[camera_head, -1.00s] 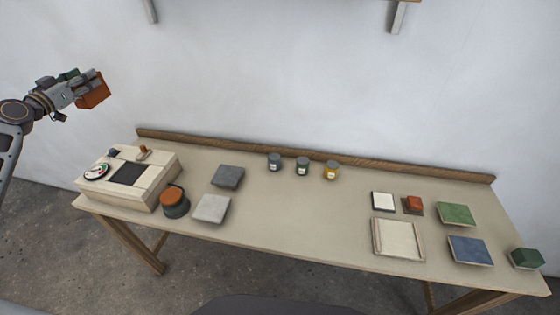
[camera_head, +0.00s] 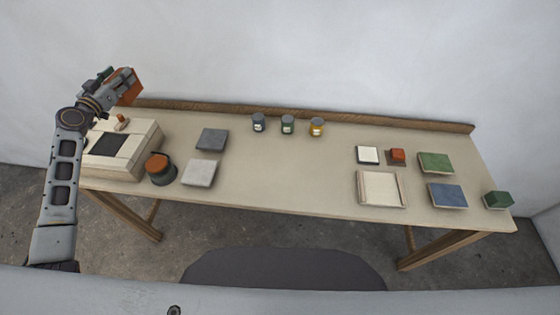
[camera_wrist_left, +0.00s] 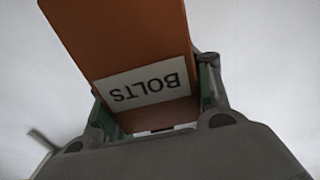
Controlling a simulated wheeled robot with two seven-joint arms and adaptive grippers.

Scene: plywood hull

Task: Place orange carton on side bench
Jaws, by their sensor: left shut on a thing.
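The orange carton (camera_head: 127,88) is held by my left gripper (camera_head: 118,84) at the upper left of the head view, in front of the wall and above the bench's back left corner. In the left wrist view the carton (camera_wrist_left: 125,40) fills the space between the fingers and shows a white label reading "BOLTS", upside down. My left gripper (camera_wrist_left: 158,105) is shut on it. The bench (camera_head: 270,180) stands against the wall. I cannot tell from the frames whether it is the side bench. My right gripper is not in view.
A pale box-like device (camera_head: 125,150) stands at the bench's left end, beside a dark pot with an orange top (camera_head: 160,168). Several jars (camera_head: 288,125) line the back. A tray (camera_head: 381,188), tiles and a green block (camera_head: 498,200) sit at the right. The bench's middle is clear.

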